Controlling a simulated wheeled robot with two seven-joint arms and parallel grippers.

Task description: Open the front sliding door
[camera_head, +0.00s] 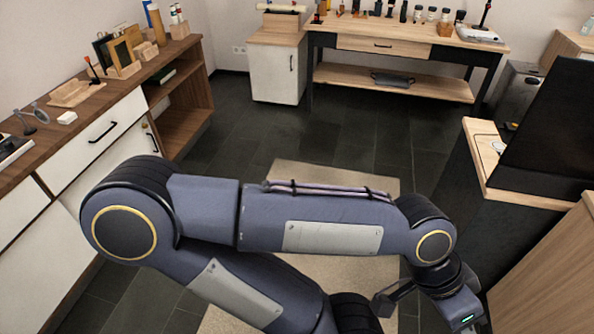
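No front sliding door can be clearly picked out. White fronts with black bar handles (102,130) line the wooden counter on the left. My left arm bends at an elbow on the left and crosses the lower middle of the view to a wrist at the lower right. A grey part of its gripper (385,302) seems to show there, apart from these fronts. Its fingertips are not clear, and no held thing shows. My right gripper is not in view.
A wooden desk (345,43) with bottles and a lower shelf stands at the back. A dark unit with a pale wooden top (478,135) and a large black panel (552,130) stand on the right. Dark tiled floor (240,125) and a beige mat (300,172) lie between.

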